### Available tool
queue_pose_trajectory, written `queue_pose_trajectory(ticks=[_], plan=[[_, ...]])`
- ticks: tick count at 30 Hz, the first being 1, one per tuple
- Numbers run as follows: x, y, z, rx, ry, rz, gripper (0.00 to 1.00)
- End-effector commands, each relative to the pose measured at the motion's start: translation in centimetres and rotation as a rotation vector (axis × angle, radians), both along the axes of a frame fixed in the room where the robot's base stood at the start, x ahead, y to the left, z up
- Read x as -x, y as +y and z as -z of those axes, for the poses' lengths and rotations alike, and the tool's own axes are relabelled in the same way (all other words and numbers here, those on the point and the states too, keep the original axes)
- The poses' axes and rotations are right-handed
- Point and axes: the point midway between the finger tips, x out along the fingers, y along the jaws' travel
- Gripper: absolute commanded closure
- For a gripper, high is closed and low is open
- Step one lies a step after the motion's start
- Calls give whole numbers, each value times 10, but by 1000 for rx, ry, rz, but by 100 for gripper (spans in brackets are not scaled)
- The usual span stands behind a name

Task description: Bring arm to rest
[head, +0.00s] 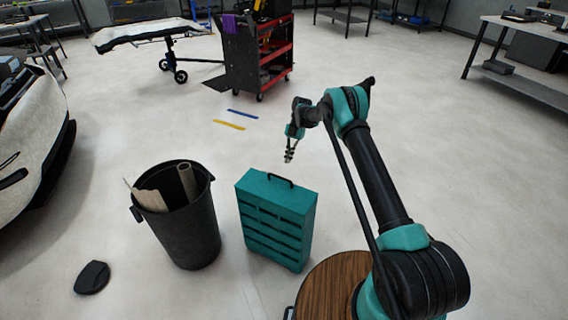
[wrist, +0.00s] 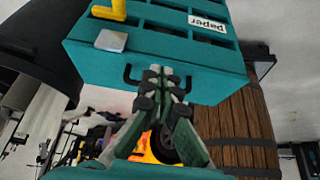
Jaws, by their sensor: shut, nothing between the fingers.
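My gripper (head: 289,156) is in the air above and behind the teal organiser box in the head view, pointing down. Its fingers are shut and empty, and they also show in the wrist view (wrist: 165,78). My arm is bent, with the forearm reaching to the left from the elbow. The teal box (head: 262,186) stands upright on the floor with a black handle on top. In the wrist view the box (wrist: 150,65) appears upside down beyond the fingertips, with a "paper" label, a yellow item and a pale block at its slots.
A black bin (head: 188,235) with rolls in it stands left of the box. A wooden round top (head: 325,285) is at the lower right of the box. A red and black tool cart (head: 245,65) stands farther back. Blue and yellow strips (head: 229,125) lie on open floor.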

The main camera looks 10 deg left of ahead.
Motion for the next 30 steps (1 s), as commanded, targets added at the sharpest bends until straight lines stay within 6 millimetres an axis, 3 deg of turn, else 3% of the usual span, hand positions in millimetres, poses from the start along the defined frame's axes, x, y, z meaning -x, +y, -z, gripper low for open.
queue_pose_trajectory(ticks=[6, 14, 23, 30], plan=[[-18, -6, 3, 0, 0, 0, 100], [-21, -11, -6, 14, -5, 33, 100], [-17, -59, -77, 147, -51, 381, 100], [6, -108, -136, 250, -87, 722, 100]])
